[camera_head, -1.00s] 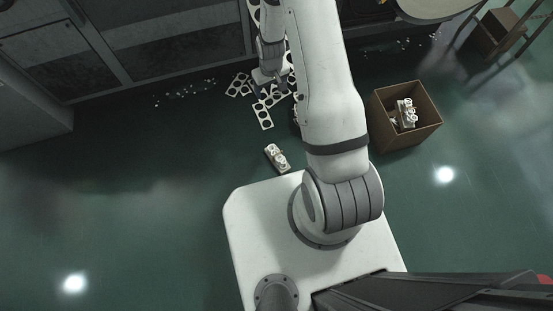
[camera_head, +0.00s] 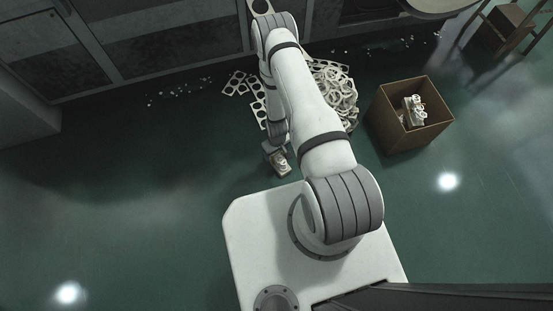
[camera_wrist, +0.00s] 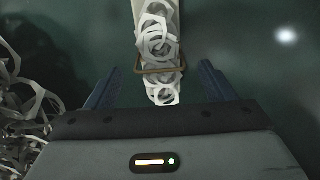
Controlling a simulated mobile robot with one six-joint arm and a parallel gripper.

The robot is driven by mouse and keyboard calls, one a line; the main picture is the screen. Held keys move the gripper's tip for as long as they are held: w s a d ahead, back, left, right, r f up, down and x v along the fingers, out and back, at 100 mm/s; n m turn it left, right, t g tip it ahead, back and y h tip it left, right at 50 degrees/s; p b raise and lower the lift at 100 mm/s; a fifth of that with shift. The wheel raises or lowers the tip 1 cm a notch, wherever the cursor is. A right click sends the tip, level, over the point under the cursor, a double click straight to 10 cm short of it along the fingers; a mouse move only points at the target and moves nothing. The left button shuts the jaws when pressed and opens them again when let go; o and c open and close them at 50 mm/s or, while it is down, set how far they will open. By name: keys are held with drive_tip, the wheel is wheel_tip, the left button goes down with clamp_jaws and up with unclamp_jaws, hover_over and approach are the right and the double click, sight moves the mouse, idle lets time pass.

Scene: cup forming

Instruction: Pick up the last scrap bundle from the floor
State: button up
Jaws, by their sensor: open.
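The scrap bundle (camera_head: 283,168) lies on the green floor just in front of my white base, partly hidden by my gripper (camera_head: 274,150) in the head view. In the wrist view the bundle (camera_wrist: 160,50) is a pale strip with white ring-shaped scraps stacked on it and a tan band around it. My gripper (camera_wrist: 156,88) is open in the wrist view, its two dark fingers on either side of the bundle's near end. A gap shows between each finger and the bundle. I cannot tell how far the fingertips are above the floor.
A heap of loose ring scraps (camera_head: 335,92) and flat punched sheets (camera_head: 236,84) lie beyond the bundle. An open cardboard box (camera_head: 430,137) with white scrap bundles (camera_head: 414,108) inside stands at right. The floor at left (camera_head: 120,190) is mostly clear.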

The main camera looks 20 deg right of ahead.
wheel_tip(320, 180, down, 5)
drive_tip(key=shift+s+r+b, duration=0.15)
drive_tip(key=shift+b, duration=0.9)
drive_tip(key=shift+r, duration=0.1)
drive_tip(key=shift+c, duration=0.4)
drive_tip(key=c, duration=1.1)
